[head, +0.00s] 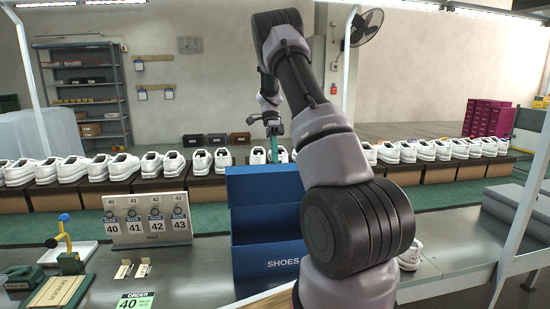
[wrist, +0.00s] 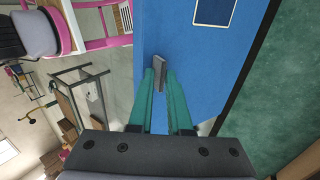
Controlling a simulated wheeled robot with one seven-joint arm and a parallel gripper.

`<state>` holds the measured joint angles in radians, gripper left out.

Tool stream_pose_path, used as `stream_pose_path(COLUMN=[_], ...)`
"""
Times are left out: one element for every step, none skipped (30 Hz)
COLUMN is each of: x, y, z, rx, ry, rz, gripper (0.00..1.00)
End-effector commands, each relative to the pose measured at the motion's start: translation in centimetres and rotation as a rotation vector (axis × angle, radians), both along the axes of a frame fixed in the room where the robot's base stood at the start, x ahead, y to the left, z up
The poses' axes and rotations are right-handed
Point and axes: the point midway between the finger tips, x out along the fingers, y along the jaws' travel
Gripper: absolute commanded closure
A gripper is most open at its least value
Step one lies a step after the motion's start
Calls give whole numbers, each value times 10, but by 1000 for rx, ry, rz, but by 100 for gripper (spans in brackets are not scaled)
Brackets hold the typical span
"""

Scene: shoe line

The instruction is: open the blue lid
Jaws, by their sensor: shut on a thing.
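The blue shoe box (head: 262,265) stands on the bench in the middle of the head view, its front marked "SHOES". Its blue lid (head: 255,186) is raised at the back of the box; the exact angle is hard to tell. My arm hides the right side of the box.
A row of white shoes (head: 122,166) on brown boxes runs behind the bench. A number stand (head: 147,222) is left of the box, with a green order card (head: 135,301) in front. A white shoe (head: 410,256) sits to the right. Bench right of that is mostly clear.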

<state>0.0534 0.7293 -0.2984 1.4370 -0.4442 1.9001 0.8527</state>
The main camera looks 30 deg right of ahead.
Motion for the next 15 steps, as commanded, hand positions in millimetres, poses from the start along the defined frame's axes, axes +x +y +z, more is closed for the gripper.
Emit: stream_pose_path(x=[0,0,0,0,0,0,0,0,0,0,0,0,0,0,0], y=[0,0,0,0,0,0,0,0,0,0,0,0,0,0,0], z=[1,1,1,1,1,1,1,1,1,1,1,1,1,1,1], rx=[0,0,0,0,0,0,0,0,0,0,0,0,0,0,0], ry=[-1,-1,-1,-1,-1,-1,-1,-1,-1,-1,-1,-1,-1,-1,-1], rz=[0,0,0,0,0,0,0,0,0,0,0,0,0,0,0], gripper=[100,100,100,100,100,100,100,100,100,100,100,100,100,72,61])
